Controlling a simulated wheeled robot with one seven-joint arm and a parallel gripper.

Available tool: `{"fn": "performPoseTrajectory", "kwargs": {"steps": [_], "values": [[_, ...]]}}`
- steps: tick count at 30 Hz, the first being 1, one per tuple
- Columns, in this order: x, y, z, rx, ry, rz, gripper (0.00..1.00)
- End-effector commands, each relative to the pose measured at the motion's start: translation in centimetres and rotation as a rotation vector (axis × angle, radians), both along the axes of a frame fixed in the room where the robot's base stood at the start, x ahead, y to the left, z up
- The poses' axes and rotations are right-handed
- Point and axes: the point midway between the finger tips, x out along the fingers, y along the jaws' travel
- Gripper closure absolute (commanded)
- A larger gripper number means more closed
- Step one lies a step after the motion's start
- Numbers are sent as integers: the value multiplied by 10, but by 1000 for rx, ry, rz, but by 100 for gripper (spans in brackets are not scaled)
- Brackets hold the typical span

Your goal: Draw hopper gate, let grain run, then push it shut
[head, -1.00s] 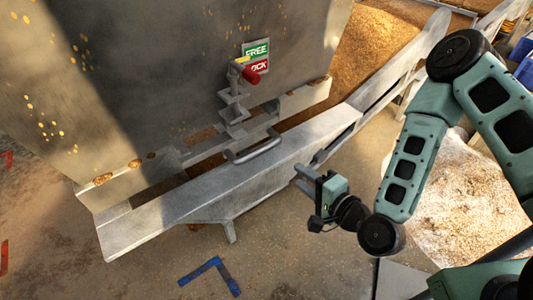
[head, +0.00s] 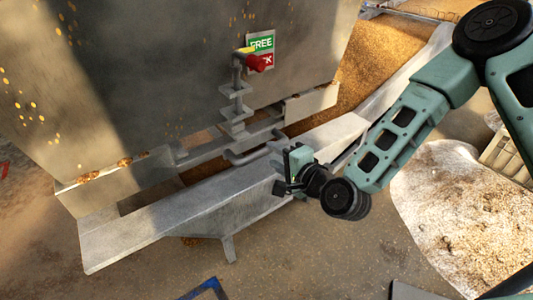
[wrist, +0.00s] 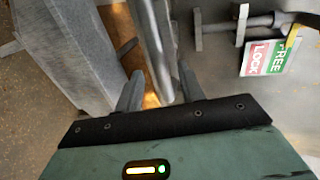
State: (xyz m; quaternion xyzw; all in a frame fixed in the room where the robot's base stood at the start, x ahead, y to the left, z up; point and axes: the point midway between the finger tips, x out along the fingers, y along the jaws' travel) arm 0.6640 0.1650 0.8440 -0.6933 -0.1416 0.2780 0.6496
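The grey hopper (head: 200,60) stands over a metal trough (head: 160,220). The gate's grey bar handle (head: 250,155) sticks out low on the hopper front, above the trough. My gripper (head: 279,172) is at the handle's right end. In the wrist view my gripper (wrist: 160,80) is open, with the handle bar (wrist: 153,45) between its fingers. Gaps show beside the bar; contact is hard to judge.
Grain (head: 385,55) lies in the chute behind at the right. Blue tape (head: 208,290) marks the floor in front. The trough's support leg (head: 228,248) stands below.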

Motion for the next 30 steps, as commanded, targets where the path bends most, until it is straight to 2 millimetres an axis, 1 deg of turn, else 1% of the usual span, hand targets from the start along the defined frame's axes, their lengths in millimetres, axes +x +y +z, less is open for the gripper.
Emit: {"fn": "performPoseTrajectory", "kwargs": {"steps": [3,9,13,20,21,23,24,30], "values": [[17,11,-3,0,-1,-2,61],[32,22,-8,0,0,0,61],[36,25,-9,0,0,0,61],[36,25,-9,0,0,0,61],[36,25,-9,0,0,0,72],[36,25,-9,0,0,0,89],[36,25,-9,0,0,0,100],[34,24,-10,-1,1,0,100]]}}
